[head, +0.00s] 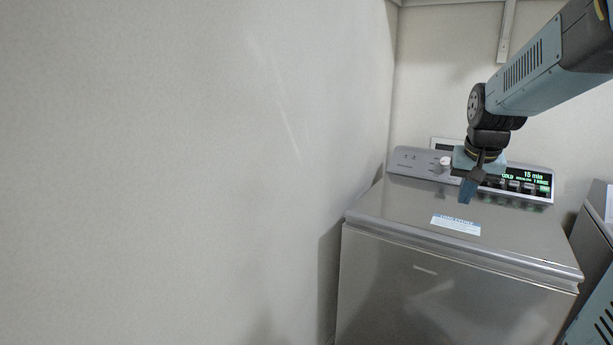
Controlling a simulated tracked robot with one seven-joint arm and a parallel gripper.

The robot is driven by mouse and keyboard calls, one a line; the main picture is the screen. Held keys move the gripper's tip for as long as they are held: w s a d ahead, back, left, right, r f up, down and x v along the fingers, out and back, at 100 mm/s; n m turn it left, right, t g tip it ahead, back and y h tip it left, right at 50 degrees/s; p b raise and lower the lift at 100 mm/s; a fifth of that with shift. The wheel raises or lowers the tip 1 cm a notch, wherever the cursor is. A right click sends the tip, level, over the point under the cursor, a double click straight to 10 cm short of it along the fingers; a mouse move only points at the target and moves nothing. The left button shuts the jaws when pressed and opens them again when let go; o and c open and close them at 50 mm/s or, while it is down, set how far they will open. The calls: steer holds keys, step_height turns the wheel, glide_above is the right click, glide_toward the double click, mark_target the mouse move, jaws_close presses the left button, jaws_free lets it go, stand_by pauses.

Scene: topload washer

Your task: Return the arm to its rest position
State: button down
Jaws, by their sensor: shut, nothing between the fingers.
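My gripper (467,191) is shut and empty. It points down over the back part of the washer's closed lid, just in front of the control panel. My arm reaches in from the upper right. The top-load washer (450,290) is grey with a shiny lid (400,207) and a pale label (456,225) on it. Its control panel (412,162) has a white knob (446,161) and a lit display (525,177) reading "COLD" and "15 min". My arm hides part of the panel. I cannot tell whether the fingertips touch anything.
A plain pale wall (180,170) fills the left side, close to the washer. A second grey appliance (597,215) stands at the right edge. A shelf bracket (507,30) hangs on the back wall. The space above the front of the lid is clear.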

steer(key=s+a+n+t, duration=0.1)
steer(key=s+a+n, duration=0.1)
steer(key=s+a, duration=0.4)
steer(key=s+a+n+y, duration=0.1)
steer(key=s+a, duration=0.5)
steer(key=s, duration=0.6)
steer(key=shift+s+r+n+t, duration=0.25)
steer(key=shift+r+n+t, duration=0.2)
steer(key=shift+n, duration=0.25)
steer(key=c, duration=1.8)
jaws_free()
